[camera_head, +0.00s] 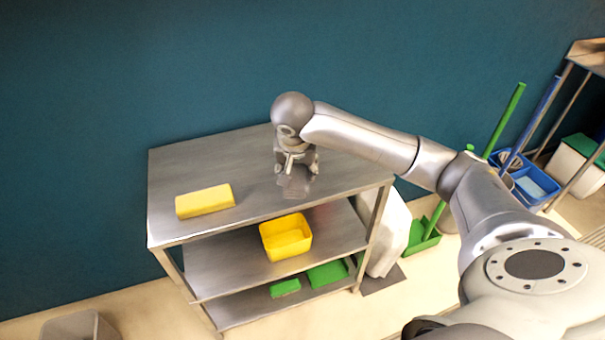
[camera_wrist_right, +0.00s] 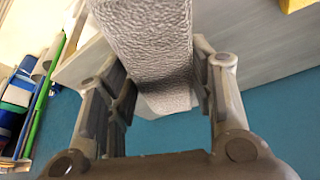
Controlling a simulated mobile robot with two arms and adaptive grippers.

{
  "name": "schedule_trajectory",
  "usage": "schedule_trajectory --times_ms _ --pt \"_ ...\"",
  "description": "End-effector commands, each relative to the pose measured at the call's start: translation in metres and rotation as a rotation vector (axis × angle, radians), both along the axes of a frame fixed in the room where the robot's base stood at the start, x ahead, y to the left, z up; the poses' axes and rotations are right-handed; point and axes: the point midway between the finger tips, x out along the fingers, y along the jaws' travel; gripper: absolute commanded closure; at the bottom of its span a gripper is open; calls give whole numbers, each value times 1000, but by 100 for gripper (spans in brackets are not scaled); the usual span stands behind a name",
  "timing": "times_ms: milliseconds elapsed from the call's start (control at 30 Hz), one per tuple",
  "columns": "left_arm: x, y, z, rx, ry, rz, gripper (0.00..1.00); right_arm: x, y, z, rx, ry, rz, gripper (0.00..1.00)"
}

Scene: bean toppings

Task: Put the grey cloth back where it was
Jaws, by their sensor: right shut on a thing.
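The grey cloth (camera_wrist_right: 150,40) is a thick, rough-textured grey piece between the two fingers of my right gripper in the right wrist view. My right gripper (camera_head: 296,168) is shut on it, over the metal top shelf (camera_head: 255,205) of the rack. In the head view the cloth (camera_head: 294,185) shows as a small grey shape just below the fingers. It blends with the metal, so I cannot tell whether it touches the shelf top. My left gripper is not in view.
A yellow sponge-like block (camera_head: 205,201) lies left on the top shelf. A yellow bin (camera_head: 286,237) stands on the middle shelf, green items (camera_head: 327,273) below. A blue wall is behind. Green-handled tools (camera_head: 505,118) and a blue bucket (camera_head: 535,182) stand right. The top shelf's middle is clear.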

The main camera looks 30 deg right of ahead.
Motion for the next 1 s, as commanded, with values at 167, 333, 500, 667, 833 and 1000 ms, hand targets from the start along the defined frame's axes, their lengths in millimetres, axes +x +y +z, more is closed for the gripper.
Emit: schedule_trajectory --times_ms 167,333,500,667,833,1000 --pt "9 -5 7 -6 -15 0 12 27 -24 -14 0 0 -2 73" --pt "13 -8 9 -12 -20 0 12 45 -40 -45 0 2 1 73" --pt "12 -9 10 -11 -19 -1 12 57 -50 -64 1 0 4 73" --pt "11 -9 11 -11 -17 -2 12 61 -54 -71 1 -2 3 73" --pt "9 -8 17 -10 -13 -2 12 63 -57 -91 -2 2 4 73" --pt "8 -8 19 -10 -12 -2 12 64 -56 -105 0 -1 6 73"
